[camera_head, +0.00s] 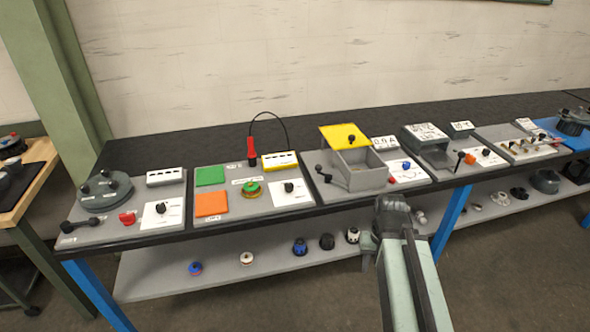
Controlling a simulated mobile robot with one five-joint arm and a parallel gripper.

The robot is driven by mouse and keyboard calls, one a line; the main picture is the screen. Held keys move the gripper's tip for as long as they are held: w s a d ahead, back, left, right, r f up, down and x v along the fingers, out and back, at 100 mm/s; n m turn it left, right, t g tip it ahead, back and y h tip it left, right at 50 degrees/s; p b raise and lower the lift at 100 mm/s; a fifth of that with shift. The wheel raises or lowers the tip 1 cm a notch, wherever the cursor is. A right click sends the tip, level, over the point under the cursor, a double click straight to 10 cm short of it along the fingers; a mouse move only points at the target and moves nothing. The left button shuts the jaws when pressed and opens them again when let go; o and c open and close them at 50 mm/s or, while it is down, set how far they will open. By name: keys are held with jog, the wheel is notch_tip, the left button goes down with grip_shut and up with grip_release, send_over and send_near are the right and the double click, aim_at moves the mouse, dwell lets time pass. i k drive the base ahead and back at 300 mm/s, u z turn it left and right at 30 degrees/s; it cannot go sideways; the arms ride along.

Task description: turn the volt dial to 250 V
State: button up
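Several dials sit on the grey boards along the bench, and their markings are too small to read, so I cannot tell which is the volt dial. One black knob (161,208) is on a white plate on the left board. Another black knob (289,187) is on a white plate on the second board. A blue knob (406,165) is on a white plate on the third board. My gripper (367,246) is at the end of my arm, in front of the bench's front edge and apart from all the dials. Its fingers are not clear enough to tell open or shut.
The black bench top (200,139) holds an open box with a yellow lid (344,136), a red probe (251,150) on a cable and a round grey housing (103,192). Below is a grey shelf (215,283) with several small knobs. A wooden table (36,178) stands at left.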

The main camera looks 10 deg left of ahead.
aim_at(289, 186)
jog(key=u, duration=0.1)
jog(key=i, duration=0.75)
jog(key=u, duration=0.5)
jog(key=k, duration=0.7)
jog(key=u, duration=0.25)
jog(key=i, duration=0.7)
jog(key=z, duration=0.1)
